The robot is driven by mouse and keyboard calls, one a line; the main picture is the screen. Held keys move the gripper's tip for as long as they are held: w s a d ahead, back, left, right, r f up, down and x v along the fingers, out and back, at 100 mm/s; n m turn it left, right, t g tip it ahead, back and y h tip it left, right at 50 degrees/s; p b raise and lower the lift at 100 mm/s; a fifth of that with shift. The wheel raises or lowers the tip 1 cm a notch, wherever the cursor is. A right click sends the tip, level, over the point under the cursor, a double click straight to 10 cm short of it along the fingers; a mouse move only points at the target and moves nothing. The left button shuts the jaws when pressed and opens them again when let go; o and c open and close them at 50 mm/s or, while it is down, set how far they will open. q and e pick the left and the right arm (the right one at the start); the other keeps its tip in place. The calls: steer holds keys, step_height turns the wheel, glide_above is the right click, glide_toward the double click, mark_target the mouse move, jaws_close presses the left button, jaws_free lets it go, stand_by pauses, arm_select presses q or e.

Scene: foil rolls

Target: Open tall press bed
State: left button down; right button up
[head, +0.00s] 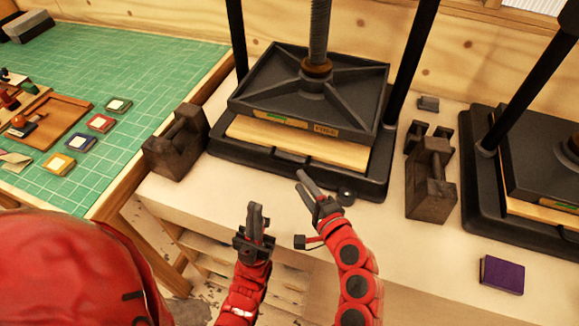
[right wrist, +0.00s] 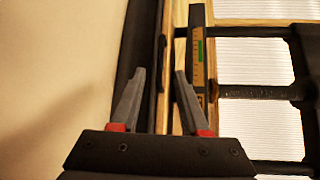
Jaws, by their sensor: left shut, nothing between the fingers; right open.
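The tall press (head: 310,85) is black, with a screw, two posts and a ribbed plate. A pale wooden board, the bed (head: 295,143), lies under the plate on the black base; the plate sits close above it. My right gripper (head: 306,182) is open and empty at the front edge of the base. In the right wrist view its open fingers (right wrist: 160,76) point towards the wooden bed edge (right wrist: 180,50) and a label strip with a green patch (right wrist: 198,50). My left gripper (head: 254,212) is shut and empty, in front of the table edge, left of the right one.
Dark metal weights stand left (head: 177,143) and right (head: 430,180) of the press. A second press (head: 530,150) stands at the right. A purple book (head: 502,275) lies near the front right. A green cutting mat (head: 110,55) with small blocks covers the left table.

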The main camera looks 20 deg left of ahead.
mark_target(287, 162)
steer(key=p+x, duration=0.1)
steer(key=x, duration=0.5)
steer(key=shift+w+a, duration=0.3)
steer(key=shift+w+a+f+p, duration=0.2)
steer(key=shift+w+a+p, duration=0.1)
steer(key=shift+w+a, duration=0.15)
steer(key=shift+d, duration=0.1)
jaws_close()
stand_by(0.7)
